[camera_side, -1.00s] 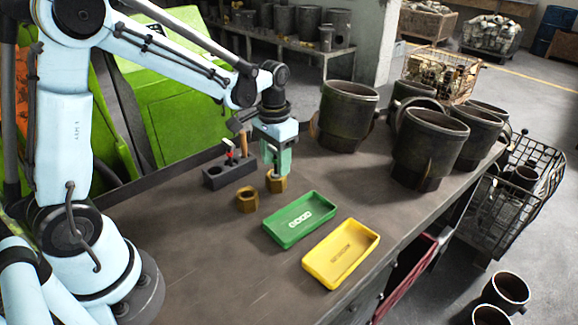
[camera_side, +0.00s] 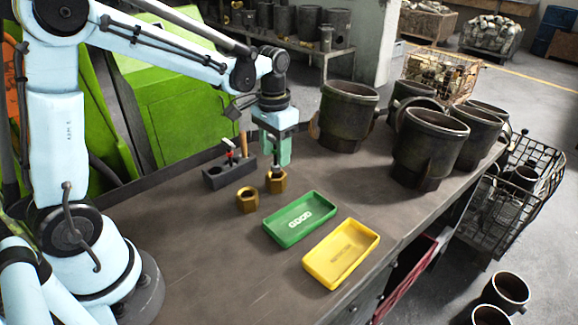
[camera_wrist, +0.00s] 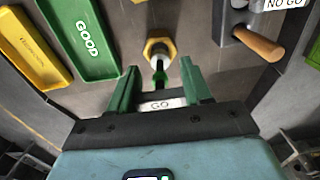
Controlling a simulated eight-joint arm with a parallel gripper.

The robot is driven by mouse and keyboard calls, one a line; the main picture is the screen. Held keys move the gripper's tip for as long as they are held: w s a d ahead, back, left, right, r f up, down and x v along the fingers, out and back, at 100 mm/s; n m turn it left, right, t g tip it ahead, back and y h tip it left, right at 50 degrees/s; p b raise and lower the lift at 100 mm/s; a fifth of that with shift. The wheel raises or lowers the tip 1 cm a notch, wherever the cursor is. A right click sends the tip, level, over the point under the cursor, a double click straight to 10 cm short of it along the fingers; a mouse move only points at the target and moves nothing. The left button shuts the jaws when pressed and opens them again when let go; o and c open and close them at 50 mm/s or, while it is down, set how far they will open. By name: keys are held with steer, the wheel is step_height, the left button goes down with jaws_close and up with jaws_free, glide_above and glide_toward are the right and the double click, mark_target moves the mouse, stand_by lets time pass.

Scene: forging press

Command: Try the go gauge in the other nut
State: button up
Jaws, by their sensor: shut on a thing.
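My gripper (camera_side: 276,160) is shut on the go gauge (camera_wrist: 160,104), whose label reads GO between the fingers in the wrist view.
A green GOOD tray (camera_side: 276,238) and a yellow tray (camera_side: 318,280) lie in front. Large dark cylinders (camera_side: 345,117) stand to the right. The front left bench is clear.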

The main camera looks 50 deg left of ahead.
steer(key=shift+r, duration=0.15)
steer(key=shift+r, duration=1.95)
